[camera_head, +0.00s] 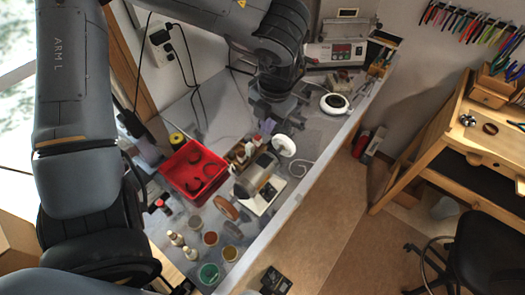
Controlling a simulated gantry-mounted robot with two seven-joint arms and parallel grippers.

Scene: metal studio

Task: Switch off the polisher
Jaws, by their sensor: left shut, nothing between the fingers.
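The polisher (254,177) stands on the workbench, with a grey motor body, a white buffing wheel (284,145) at its upper right end and a brown wheel (227,207) at its lower left end. Its switch is too small to make out. My left gripper (265,127) is shut and empty. It points down and appears just beyond the polisher in the picture, above the white wheel and apart from it. The gripper's height over the bench is hard to judge. My right gripper is not in view.
A red tray (193,173) lies left of the polisher. Several small jars (210,238) stand in front of it. A control unit with a red display (336,54) and a round white device (335,104) are farther back. The wooden workbench (455,150) is at right, with open floor between.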

